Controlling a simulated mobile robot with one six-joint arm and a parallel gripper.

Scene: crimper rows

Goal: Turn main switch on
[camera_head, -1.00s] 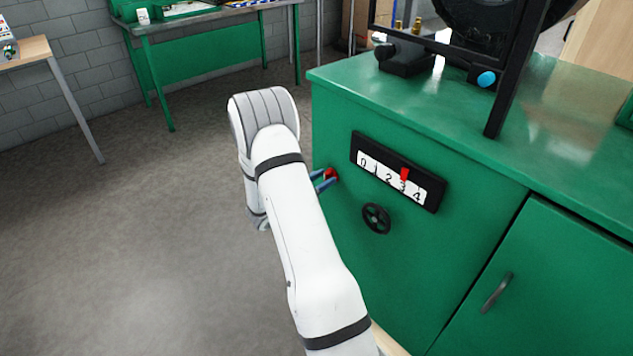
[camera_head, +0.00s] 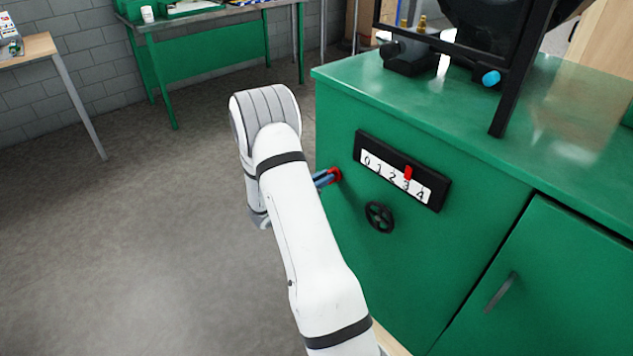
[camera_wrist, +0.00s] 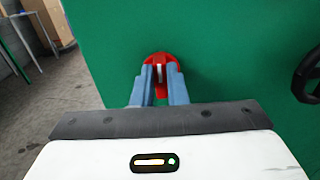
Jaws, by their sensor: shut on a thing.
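The main switch (camera_wrist: 160,60) is a red knob with a white mark on the green front of the machine cabinet. In the wrist view the mark stands about upright. In the head view the switch (camera_head: 334,174) shows at the cabinet's left, partly hidden by my gripper (camera_head: 326,179). In the wrist view the two blue-grey fingers of my gripper (camera_wrist: 160,80) are shut on the red knob, one on each side of its grip. The white arm hides part of the cabinet's left side in the head view.
Right of the switch are a black-framed 0–4 scale (camera_head: 402,171) with a red pointer near 3 and a black handwheel (camera_head: 379,217). A cabinet door handle (camera_head: 500,292) is at lower right. Black machinery stands on the green top. The floor at left is clear.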

